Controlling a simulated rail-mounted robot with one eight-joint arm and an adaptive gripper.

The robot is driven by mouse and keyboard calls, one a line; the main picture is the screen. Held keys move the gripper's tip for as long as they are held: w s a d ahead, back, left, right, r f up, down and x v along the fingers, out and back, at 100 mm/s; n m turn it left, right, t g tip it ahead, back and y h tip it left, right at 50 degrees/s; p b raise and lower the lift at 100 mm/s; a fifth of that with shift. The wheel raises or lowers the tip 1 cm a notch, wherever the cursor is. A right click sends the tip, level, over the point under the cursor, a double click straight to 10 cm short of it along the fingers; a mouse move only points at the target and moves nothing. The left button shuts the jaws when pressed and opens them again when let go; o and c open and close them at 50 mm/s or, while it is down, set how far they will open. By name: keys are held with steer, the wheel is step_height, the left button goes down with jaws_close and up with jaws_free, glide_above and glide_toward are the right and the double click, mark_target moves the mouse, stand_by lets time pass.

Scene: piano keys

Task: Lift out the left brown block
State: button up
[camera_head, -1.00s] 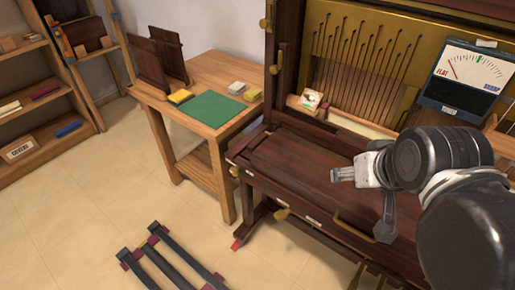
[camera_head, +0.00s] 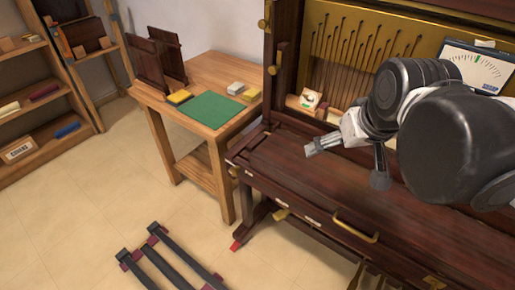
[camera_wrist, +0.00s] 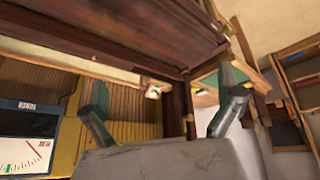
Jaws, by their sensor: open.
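The dark brown piano case (camera_head: 330,195) stands at the right in the head view. No separate left brown block can be told apart from the dark wood at its left end. My gripper (camera_head: 310,148) is held over the lid of the case, left of its middle, pointing left. In the wrist view my gripper (camera_wrist: 164,80) has its fingers wide apart with nothing between them. Dark wood of the piano (camera_wrist: 110,35) shows above and beyond the fingers.
A wooden table (camera_head: 215,70) with a green mat (camera_head: 212,106) stands left of the piano. A tuning meter (camera_head: 480,65) sits at the back right. A brass handle (camera_head: 355,228) is on the case front. Dark rails (camera_head: 165,258) stand on the floor, and shelves (camera_head: 45,130) at far left.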

steer(key=w+a+r+n+g, duration=0.2)
steer(key=w+a+n, duration=0.15)
steer(key=w, duration=0.65)
steer(key=n+g, duration=0.4)
steer(key=n, duration=0.2)
glide_above(257, 140)
step_height(257, 140, down, 16)
steer(key=shift+m, duration=0.25)
steer(key=f, duration=0.5)
steer(key=f+b, duration=0.1)
steer(key=f, duration=0.2)
steer(key=shift+w+a, duration=0.1)
steer(key=shift+w, duration=0.25)
steer(key=shift+s+f+b, duration=0.2)
steer(key=shift+f+b, duration=0.5)
steer(key=shift+f, duration=2)
steer(key=shift+r, duration=0.1)
steer(key=c, duration=1.4)
